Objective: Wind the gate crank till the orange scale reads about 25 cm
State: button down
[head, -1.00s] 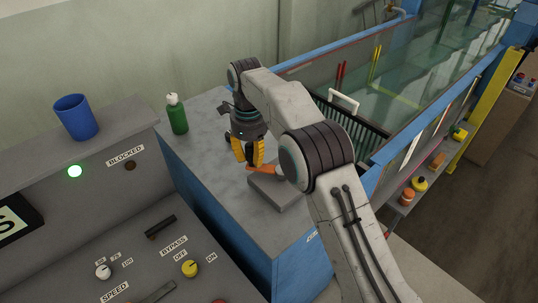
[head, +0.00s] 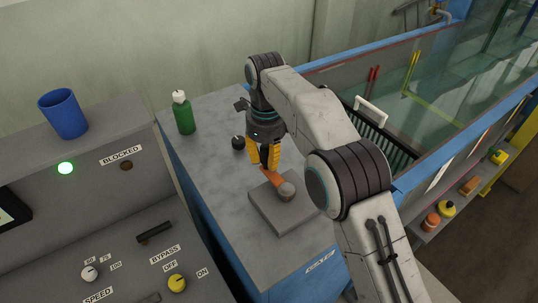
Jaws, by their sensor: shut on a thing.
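The gate crank has an orange arm (head: 270,176) and a round grey hub (head: 286,191). It sits on a grey square block (head: 264,212) on top of the blue-sided cabinet (head: 222,190). My gripper (head: 263,164), with yellow fingers, points down at the crank arm's outer end. It is shut there on the crank's handle, which the fingers hide. The crank arm runs from the hub up and left in the picture. I cannot make out the orange scale or its reading.
A green bottle (head: 184,115) and a small black round object (head: 238,142) stand behind the block. The glass flume (head: 440,85) lies at right.

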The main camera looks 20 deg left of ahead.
dwell(0.3)
jog(key=c, duration=0.9)
grip_release()
jog(key=shift+w+d, duration=0.1)
